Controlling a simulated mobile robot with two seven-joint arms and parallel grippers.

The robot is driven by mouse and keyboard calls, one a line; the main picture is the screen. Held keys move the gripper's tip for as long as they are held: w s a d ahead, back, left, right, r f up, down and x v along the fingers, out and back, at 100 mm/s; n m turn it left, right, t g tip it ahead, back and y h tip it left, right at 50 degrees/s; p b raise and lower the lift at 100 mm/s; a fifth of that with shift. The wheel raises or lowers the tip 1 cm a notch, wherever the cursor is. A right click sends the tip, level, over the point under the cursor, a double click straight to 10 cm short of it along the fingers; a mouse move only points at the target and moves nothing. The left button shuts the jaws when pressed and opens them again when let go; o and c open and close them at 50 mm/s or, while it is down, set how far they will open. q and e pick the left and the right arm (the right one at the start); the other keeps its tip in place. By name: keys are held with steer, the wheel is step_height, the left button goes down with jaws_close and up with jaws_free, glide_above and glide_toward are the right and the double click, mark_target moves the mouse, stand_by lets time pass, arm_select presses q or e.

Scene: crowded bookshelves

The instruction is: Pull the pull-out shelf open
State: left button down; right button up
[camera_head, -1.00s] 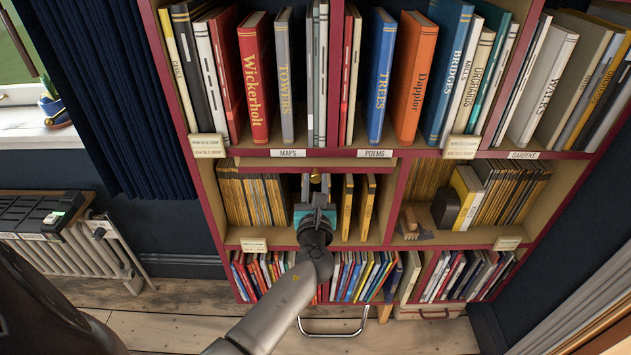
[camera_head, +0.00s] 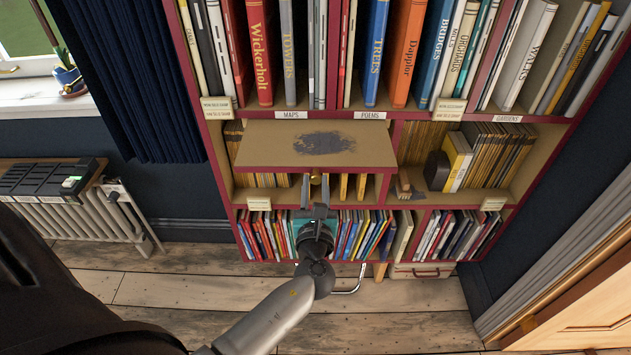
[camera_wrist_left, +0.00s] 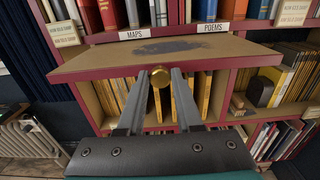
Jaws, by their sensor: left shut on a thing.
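The pull-out shelf (camera_head: 270,143) is a tan board with a dark red front edge and a dark worn patch on top. It sticks out of the bookcase below the MAPS and POEMS labels, and it also shows in the left wrist view (camera_wrist_left: 110,62). A round brass knob (camera_wrist_left: 160,78) sits at the middle of its front edge. My left gripper (camera_head: 317,185) is shut on the knob, with one finger on each side of it in the left wrist view. My right gripper is not in view.
Upright books (camera_head: 375,55) fill the shelf above. Thin yellow volumes stand in the compartment under the board. Colourful books (camera_head: 270,232) fill the lowest row. A chrome rail (camera_head: 352,285) is near the floor. A radiator (camera_head: 85,222) stands left; wooden floor lies open in front.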

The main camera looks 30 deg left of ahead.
arm_select(q)
steer(key=c, duration=0.6)
jaws_free()
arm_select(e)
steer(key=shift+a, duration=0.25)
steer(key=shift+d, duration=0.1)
arm_select(q)
steer(key=shift+s+d, duration=0.15)
steer(key=shift+s, duration=0.1)
steer(key=v, duration=1.4)
steer(key=shift+s+d, duration=0.25)
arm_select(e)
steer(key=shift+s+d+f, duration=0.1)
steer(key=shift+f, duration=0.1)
